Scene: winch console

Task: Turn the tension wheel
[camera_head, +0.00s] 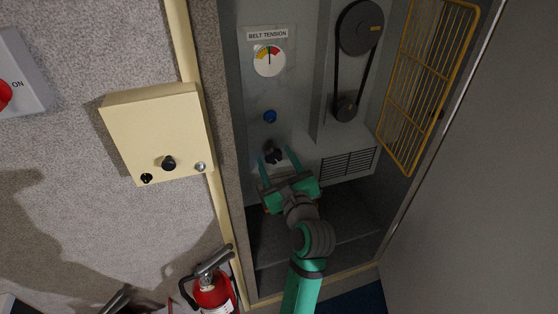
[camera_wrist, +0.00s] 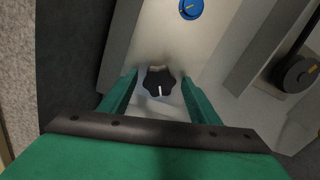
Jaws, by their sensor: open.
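The tension wheel is a black lobed knob (camera_head: 273,156) with a white mark, low on the grey panel inside the open cabinet. It also shows in the wrist view (camera_wrist: 159,82), its white mark pointing down in the picture. My gripper (camera_head: 279,154) is open, with its two green fingers on either side of the knob. In the wrist view my gripper (camera_wrist: 160,90) has visible gaps between both fingers and the knob; whether the fingertips touch the panel cannot be told. The belt tension gauge (camera_head: 269,61) has its needle pointing up near the green band.
A blue knob (camera_head: 270,116) sits above the black one. A belt with two pulleys (camera_head: 360,28) is to the right, beside an open yellow mesh guard (camera_head: 427,75). A cream box (camera_head: 155,130) and a fire extinguisher (camera_head: 213,292) are left of the cabinet.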

